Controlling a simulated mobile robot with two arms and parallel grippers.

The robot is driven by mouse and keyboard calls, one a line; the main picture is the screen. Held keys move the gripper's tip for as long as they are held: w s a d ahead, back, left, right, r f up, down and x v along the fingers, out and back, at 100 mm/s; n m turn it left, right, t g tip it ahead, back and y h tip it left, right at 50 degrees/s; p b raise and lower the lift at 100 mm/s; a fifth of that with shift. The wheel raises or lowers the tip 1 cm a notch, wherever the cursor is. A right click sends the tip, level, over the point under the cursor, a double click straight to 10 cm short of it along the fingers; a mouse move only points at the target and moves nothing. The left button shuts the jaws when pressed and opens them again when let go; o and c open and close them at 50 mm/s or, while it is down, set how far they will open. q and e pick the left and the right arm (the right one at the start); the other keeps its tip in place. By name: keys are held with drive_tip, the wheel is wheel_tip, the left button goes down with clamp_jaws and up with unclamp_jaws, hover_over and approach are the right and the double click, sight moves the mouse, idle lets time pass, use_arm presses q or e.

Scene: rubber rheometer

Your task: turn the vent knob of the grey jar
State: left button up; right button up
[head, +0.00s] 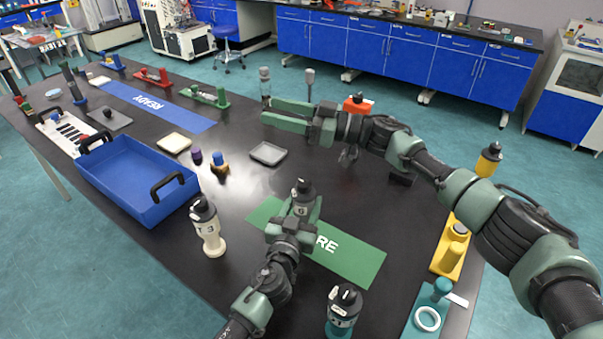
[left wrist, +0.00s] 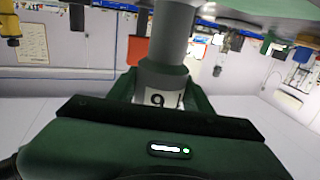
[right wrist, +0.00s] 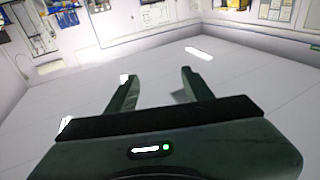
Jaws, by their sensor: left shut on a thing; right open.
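The grey jar (head: 301,209) has a dark cap with the vent knob (head: 303,185) on top. My left gripper (head: 297,213) is shut around it, over the green mat (head: 345,257). Whether the jar touches the mat is hidden. In the left wrist view the jar's grey body (left wrist: 166,75) stands between the fingers, with a white label reading 9. My right gripper (head: 287,115) is open and empty, its fingers pointing left above the table, farther back and apart from the jar. The right wrist view shows nothing between its fingers (right wrist: 157,88).
A cream jar (head: 207,225) stands left of the mat and a teal jar (head: 342,312) in front. A blue bin (head: 137,183) is at the left. Yellow (head: 489,160) and red (head: 357,104) items stand right and back.

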drive_tip(key=w+r+m+t+h, duration=0.3)
drive_tip(key=w+r+m+t, duration=0.3)
drive_tip(key=w+m+t, duration=0.15)
drive_tip(key=m+g+h, duration=0.7)
drive_tip(key=h, duration=0.9)
approach(304, 183)
drive_tip(key=x, duration=0.8)
drive_tip(key=shift+w+f, duration=0.2)
drive_tip(key=shift+f, duration=0.1)
clamp_jaws()
